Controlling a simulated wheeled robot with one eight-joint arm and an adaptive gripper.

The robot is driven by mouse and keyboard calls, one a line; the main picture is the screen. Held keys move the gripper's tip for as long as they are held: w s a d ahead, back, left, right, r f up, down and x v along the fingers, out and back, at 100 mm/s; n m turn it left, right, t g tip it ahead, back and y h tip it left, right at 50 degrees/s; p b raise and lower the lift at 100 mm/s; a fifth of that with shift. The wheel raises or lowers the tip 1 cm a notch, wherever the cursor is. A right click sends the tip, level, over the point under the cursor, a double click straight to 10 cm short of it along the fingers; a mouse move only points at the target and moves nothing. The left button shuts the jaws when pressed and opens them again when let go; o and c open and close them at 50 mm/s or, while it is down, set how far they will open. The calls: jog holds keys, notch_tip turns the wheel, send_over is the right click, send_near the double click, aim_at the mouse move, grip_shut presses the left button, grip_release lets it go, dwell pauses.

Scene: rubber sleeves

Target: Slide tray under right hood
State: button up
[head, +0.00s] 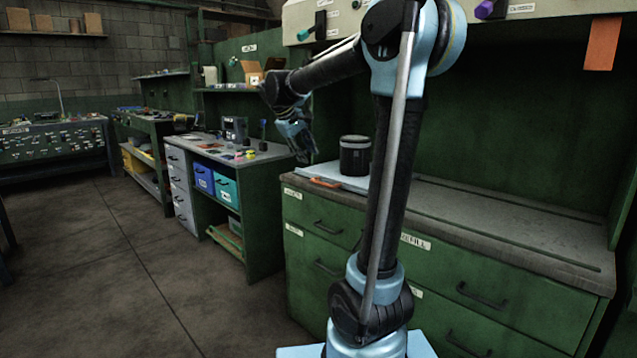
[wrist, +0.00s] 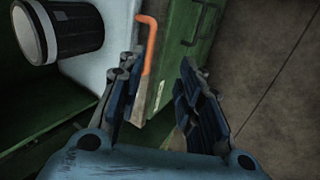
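A pale blue-white tray (head: 330,170) lies at the left end of the green cabinet's worktop. Its orange handle (head: 325,183) is at the front left edge, and a dark ribbed canister (head: 355,158) with a light rim stands on it. My gripper (head: 303,150) hangs just left of the tray, pointing down. In the wrist view my gripper (wrist: 160,65) is open and empty, with the orange handle (wrist: 150,45) beyond the fingertips, seen in the gap between them. I cannot tell whether they touch. The cream hood front (head: 540,10) spans the top right; my arm hides part of the recess below.
The grey worktop (head: 500,220) right of the tray is bare, below the green recess. An orange tag (head: 602,42) hangs from the hood edge. A separate bench (head: 270,153) with small items stands left. The floor (head: 110,260) at left is clear.

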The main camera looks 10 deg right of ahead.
jog(key=w+x, duration=0.2)
jog(key=x, duration=0.6)
jog(key=w+a+r+x, duration=0.1)
jog(key=x, duration=0.7)
jog(key=shift+w+f+n+h, duration=0.3)
jog(key=shift+w+f, duration=0.05)
jog(key=shift+w, duration=0.15)
jog(key=shift+d, duration=0.15)
jog(key=shift+c, duration=0.6)
grip_shut()
